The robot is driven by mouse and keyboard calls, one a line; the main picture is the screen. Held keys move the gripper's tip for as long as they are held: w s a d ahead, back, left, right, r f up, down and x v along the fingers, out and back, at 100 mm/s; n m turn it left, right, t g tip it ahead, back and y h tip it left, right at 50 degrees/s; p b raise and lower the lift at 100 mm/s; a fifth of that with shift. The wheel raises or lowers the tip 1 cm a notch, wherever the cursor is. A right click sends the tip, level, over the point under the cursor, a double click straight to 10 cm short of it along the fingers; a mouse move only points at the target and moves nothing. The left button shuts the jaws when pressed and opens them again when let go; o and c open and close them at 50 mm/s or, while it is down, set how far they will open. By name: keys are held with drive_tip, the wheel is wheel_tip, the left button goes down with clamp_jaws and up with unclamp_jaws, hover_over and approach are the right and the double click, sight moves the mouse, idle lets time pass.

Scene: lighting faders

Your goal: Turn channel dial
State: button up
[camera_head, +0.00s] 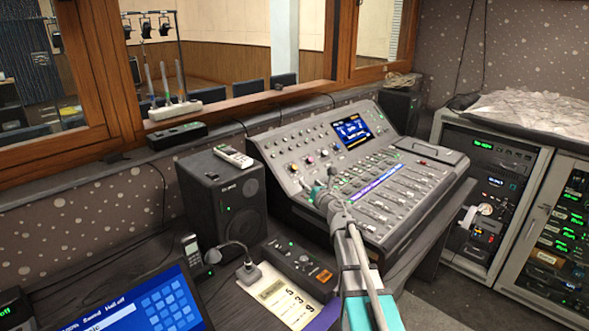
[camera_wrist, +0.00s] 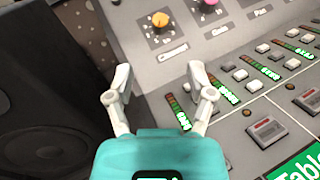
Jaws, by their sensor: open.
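The mixing console (camera_head: 365,165) has a row of dials along its left and upper part. An orange dial (camera_wrist: 160,19) and a pink dial (camera_wrist: 208,4) show at the top of the wrist view. In the head view the orange dial (camera_head: 293,167) and the pink dial (camera_head: 310,159) are small. My gripper (camera_wrist: 159,80) is open and empty, its two fingers spread apart. In the wrist view, the orange dial lies above and between the fingertips, apart from them. In the head view my gripper (camera_head: 313,185) is over the console's left part.
A black speaker (camera_head: 222,200) stands left of the console with a phone (camera_head: 233,156) on top. Fader caps (camera_head: 385,190) and a lit screen (camera_head: 352,130) are on the console. A gooseneck microphone (camera_head: 248,270) and small control box (camera_head: 300,265) stand in front. Equipment racks (camera_head: 490,190) stand right.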

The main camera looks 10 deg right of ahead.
sight(295, 168)
drive_tip(key=x, duration=1.2)
drive_tip(key=shift+w, duration=0.4)
clamp_jaws()
